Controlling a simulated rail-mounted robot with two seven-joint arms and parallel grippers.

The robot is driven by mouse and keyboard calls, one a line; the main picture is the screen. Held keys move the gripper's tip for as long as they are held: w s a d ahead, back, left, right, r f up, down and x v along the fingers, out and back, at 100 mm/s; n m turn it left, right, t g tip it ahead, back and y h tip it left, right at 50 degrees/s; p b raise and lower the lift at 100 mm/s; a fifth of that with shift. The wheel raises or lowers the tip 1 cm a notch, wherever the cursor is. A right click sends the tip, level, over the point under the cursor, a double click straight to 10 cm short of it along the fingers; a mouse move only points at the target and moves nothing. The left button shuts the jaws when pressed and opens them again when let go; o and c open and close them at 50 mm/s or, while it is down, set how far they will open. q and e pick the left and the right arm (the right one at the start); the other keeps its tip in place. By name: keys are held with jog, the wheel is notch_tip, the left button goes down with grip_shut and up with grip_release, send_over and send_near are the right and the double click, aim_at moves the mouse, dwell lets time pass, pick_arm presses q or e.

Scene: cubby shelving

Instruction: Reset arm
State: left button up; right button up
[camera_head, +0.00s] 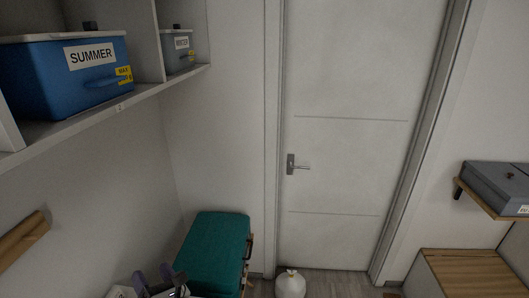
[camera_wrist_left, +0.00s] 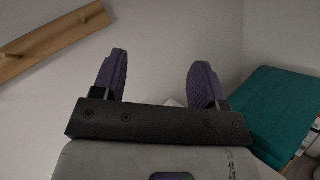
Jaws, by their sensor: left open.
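My left gripper (camera_head: 160,279) shows at the bottom left of the head view, low beside a teal case. In the left wrist view its two purple fingers (camera_wrist_left: 157,82) stand wide apart with nothing between them. Pale wall lies behind the fingers in that view. My right gripper is in neither view.
The teal case (camera_head: 214,246) is close to the left gripper's right and also shows in the wrist view (camera_wrist_left: 284,108). A wooden rail (camera_head: 22,241) is on the left wall. A shelf (camera_head: 100,118) holds a blue SUMMER box (camera_head: 60,75). A closed door (camera_head: 345,150) stands ahead.

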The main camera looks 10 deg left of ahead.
pick_arm(q)
jog(key=w+d+r+m+t+h, duration=0.2)
jog(key=d+r+m+t+h, duration=0.25)
jog(key=m+t+h, duration=0.4)
jog(key=w+d+r+m+t+h, duration=0.25)
jog(key=d+m+t+h, duration=0.3)
jog(key=m, duration=0.65)
jog(key=s+d+f+m+g+h, duration=0.25)
jog(key=d+m+g+h, duration=0.65)
jog(key=m, duration=0.8)
jog(key=s+a+f+m+g+y, duration=0.25)
jog(key=s+f+g, duration=0.35)
jog(key=s+f, duration=0.8)
jog(key=s+a+f+m+g+y, duration=0.25)
jog(key=s+f+g, duration=0.35)
jog(key=s+f, duration=0.8)
jog(key=w+r+p+v, duration=0.1)
jog(key=w+p+v, duration=0.2)
jog(key=p+v, duration=1.3)
notch_tip(320, 180, up, 3)
jog(key=shift+s+d+r+m, duration=0.15)
jog(key=shift+s+d+m, duration=0.3)
jog(key=shift+d, duration=0.2)
